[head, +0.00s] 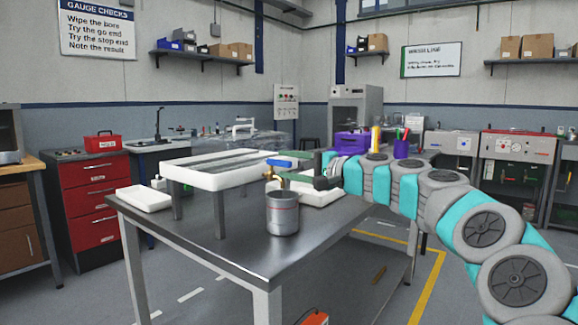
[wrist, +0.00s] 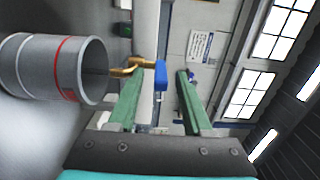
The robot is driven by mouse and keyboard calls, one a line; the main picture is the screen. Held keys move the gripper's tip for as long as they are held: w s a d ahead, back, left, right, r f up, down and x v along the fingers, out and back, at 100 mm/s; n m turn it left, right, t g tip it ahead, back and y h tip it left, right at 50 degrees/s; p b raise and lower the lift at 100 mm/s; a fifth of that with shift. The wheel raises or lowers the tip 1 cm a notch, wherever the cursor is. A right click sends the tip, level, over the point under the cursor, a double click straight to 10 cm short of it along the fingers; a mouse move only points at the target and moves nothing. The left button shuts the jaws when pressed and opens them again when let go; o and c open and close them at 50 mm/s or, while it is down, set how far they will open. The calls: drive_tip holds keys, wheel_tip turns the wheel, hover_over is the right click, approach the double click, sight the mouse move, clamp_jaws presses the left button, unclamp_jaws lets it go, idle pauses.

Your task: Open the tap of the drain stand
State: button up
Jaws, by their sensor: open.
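The drain stand (head: 207,177) is a white tray on grey legs on the metal table. A brass tap (head: 282,178) with a blue lever (head: 279,163) sits at its right end. In the wrist view the tap (wrist: 128,69) is at the upper middle, and its blue lever (wrist: 160,76) shows between my green fingertips, closer to the left one. My gripper (head: 303,170) is open, right beside the tap; it also shows in the wrist view (wrist: 160,80). Whether a finger touches the lever I cannot tell.
A grey can (head: 283,214) with a red line stands under the tap; it fills the left of the wrist view (wrist: 70,70). A white tray (head: 318,196) lies behind it on the table. A white block (head: 144,198) lies at the table's left. The front of the table (head: 235,255) is clear.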

drive_tip(key=b+v, duration=0.1)
drive_tip(key=v, duration=0.7)
idle(0.4)
